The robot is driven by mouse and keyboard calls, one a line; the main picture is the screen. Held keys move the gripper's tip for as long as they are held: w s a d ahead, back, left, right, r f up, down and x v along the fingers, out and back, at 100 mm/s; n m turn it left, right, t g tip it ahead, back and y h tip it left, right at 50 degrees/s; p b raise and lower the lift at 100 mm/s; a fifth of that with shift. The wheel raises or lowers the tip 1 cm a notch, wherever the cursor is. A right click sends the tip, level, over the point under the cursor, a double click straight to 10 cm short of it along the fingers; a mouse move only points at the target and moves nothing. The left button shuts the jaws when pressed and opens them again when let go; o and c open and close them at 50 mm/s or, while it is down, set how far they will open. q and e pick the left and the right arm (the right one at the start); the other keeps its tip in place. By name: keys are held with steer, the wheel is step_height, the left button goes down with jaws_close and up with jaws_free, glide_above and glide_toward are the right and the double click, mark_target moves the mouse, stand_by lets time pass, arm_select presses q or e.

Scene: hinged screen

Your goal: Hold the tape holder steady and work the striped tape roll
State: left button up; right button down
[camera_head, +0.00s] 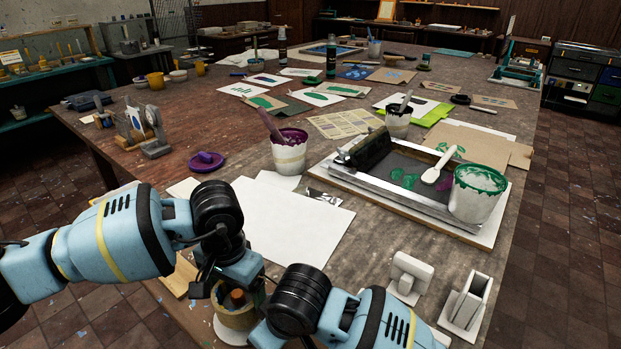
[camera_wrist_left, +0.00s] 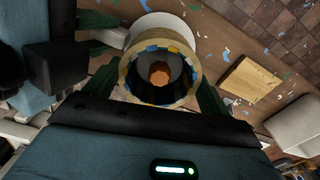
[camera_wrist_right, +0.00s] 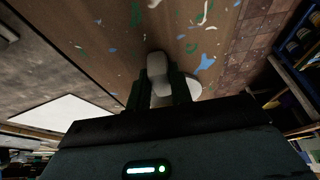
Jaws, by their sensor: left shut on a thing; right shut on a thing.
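The striped tape roll (camera_wrist_left: 134,66), tan with yellow and blue marks on its rim, sits around an orange post (camera_wrist_left: 160,73) in the left wrist view. It also shows at the bottom of the head view (camera_head: 235,318). The white tape holder (camera_wrist_left: 165,24) shows partly behind the roll. My left gripper (camera_wrist_left: 160,90) has a finger on each side of the roll and is shut on it. My right gripper (camera_wrist_right: 161,92) is shut on a pale grey upright part of the holder (camera_wrist_right: 157,72). In the head view my right fingers are hidden.
A small wooden block (camera_wrist_left: 250,79) lies near the roll, by the table edge. White sheets (camera_head: 285,225) lie behind the grippers. Two white stands (camera_head: 408,277) (camera_head: 467,302) are at the right. An inking tray (camera_head: 420,190) and paint cups (camera_head: 289,155) (camera_head: 476,196) stand farther back.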

arm_select(q)
steer(key=shift+r, duration=0.9)
steer(key=shift+s+f, duration=0.1)
steer(key=shift+f, duration=2.5)
stand_by(0.3)
steer(key=shift+r, duration=0.1)
steer(key=shift+r, duration=2.5)
steer(key=shift+f, duration=1.8)
